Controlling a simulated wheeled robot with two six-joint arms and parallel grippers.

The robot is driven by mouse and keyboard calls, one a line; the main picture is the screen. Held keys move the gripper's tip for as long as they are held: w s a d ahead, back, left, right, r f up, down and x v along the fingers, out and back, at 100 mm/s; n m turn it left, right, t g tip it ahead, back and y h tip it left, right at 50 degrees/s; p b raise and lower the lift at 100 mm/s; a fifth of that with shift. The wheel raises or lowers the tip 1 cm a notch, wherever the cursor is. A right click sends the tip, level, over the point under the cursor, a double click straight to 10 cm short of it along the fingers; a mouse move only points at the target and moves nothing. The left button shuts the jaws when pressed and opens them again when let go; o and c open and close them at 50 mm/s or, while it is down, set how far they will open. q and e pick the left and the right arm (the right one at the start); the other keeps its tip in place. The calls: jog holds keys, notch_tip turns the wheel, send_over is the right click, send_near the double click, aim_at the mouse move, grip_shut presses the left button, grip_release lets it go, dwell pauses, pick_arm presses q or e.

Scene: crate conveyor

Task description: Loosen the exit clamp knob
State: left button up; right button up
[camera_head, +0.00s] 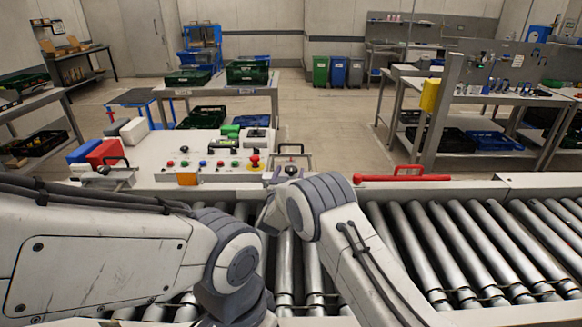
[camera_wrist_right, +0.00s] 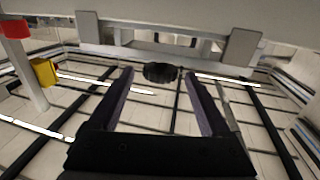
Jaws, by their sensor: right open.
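A round black knob (camera_wrist_right: 162,72) shows in the right wrist view, between and just beyond the tips of my open right gripper (camera_wrist_right: 158,77). No contact with the fingers is visible. In the head view a black knob (camera_head: 291,170) sits on a metal clamp at the far side of the conveyor, with my right wrist just in front of it. My right fingers are mostly hidden there. A second similar clamp with a black knob (camera_head: 103,170) stands farther left. I cannot tell from labels which is the exit one. My left arm comes in from the left; its gripper is not visible.
The roller conveyor (camera_head: 440,245) runs across the front, its rollers clear at the right. A red bar handle (camera_head: 405,178) lies along its far rail. A white control panel (camera_head: 150,172) with buttons stands behind. Red (camera_head: 104,153) and blue boxes sit at its left.

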jog(key=shift+w+d, duration=0.15)
jog(key=shift+w, duration=0.55)
jog(key=shift+w+d, duration=0.1)
jog(key=shift+w, duration=0.6)
grip_shut()
